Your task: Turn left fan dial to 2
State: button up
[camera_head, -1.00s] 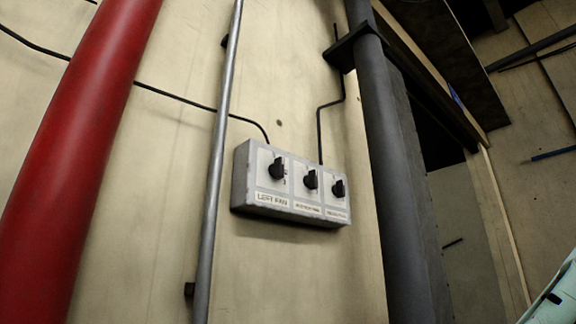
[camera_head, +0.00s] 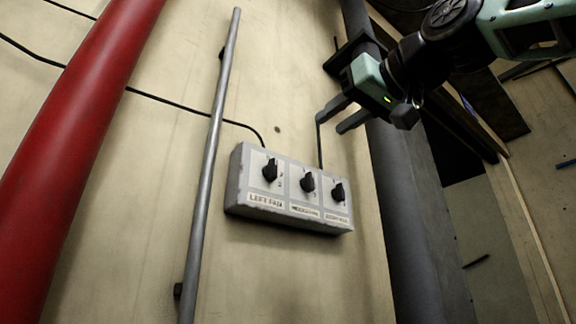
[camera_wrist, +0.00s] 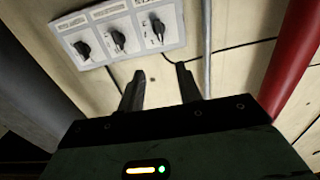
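A grey control box (camera_head: 232,196) with three black dials is fixed to the wall. The left fan dial (camera_head: 270,169) is the leftmost, above the "LEFT FAN" label (camera_head: 265,200). The middle dial (camera_head: 307,181) and right dial (camera_head: 338,192) sit beside it. My gripper (camera_head: 330,122) is open and empty, above and right of the box, apart from it. In the wrist view the box appears turned over, with the left fan dial (camera_wrist: 157,27) at its right end. The two fingers (camera_wrist: 160,77) are spread below the box there. The dial numbers are too small to read.
A thin grey conduit (camera_head: 212,150) runs up the wall left of the box, with a thick red pipe (camera_head: 80,130) farther left. A dark pipe (camera_head: 392,200) stands to the right. Black cables (camera_head: 319,140) run along the wall. The wall below the box is bare.

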aim_at(276, 162)
jog(key=p+x, duration=0.7)
jog(key=x, duration=0.9)
jog(key=shift+w+a, duration=0.4)
jog(key=shift+w, duration=0.05)
grip_shut()
